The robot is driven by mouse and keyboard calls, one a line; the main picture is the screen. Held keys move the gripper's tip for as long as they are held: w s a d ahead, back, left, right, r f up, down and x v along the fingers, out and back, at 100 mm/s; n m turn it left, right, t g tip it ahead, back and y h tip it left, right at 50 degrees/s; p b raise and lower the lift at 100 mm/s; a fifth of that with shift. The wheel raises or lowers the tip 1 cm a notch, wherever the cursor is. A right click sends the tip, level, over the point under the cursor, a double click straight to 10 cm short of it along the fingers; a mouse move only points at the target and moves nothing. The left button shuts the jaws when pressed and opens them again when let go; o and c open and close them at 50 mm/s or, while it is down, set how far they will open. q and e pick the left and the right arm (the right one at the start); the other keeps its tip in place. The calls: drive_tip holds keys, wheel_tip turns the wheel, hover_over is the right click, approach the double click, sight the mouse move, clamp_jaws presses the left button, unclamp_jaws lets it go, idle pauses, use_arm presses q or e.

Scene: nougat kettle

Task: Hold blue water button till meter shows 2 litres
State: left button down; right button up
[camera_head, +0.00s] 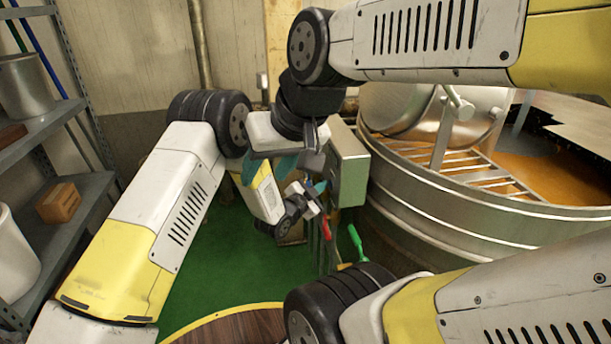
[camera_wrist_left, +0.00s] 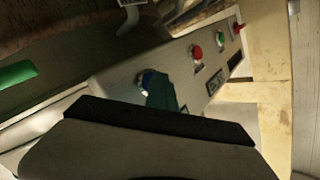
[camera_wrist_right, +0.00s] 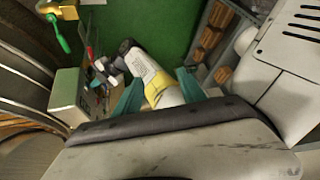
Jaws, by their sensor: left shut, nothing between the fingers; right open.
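The blue water button (camera_wrist_left: 147,80) is on the grey control box (camera_wrist_left: 115,85) in the left wrist view, partly hidden by my fingertips. My left gripper (camera_wrist_left: 161,93) is shut with nothing in it. Its teal tips overlap the blue button; whether it is pressed in, I cannot tell. In the head view my left gripper (camera_head: 320,186) is at the lower left side of the control box (camera_head: 349,165). My right gripper (camera_head: 267,169) is open and empty, above my left forearm, which shows between its fingers (camera_wrist_right: 157,92). No meter reading can be made out.
A red button (camera_wrist_left: 196,52) sits farther along the panel. A large steel kettle (camera_head: 420,165) stands to the right of the box. A green-handled valve (camera_head: 356,241) is below the box. A shelf rack (camera_head: 85,190) stands at left. Green floor (camera_head: 220,265) lies open between.

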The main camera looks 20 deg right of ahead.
use_arm(q)
drive_tip(key=shift+s, duration=0.1)
idle(0.6)
drive_tip(key=shift+w+a, duration=0.25)
drive_tip(key=shift+a, duration=0.6)
drive_tip(key=a, duration=0.2)
drive_tip(key=w+a, duration=0.1)
drive_tip(key=a, duration=0.2)
drive_tip(key=shift+w, duration=0.15)
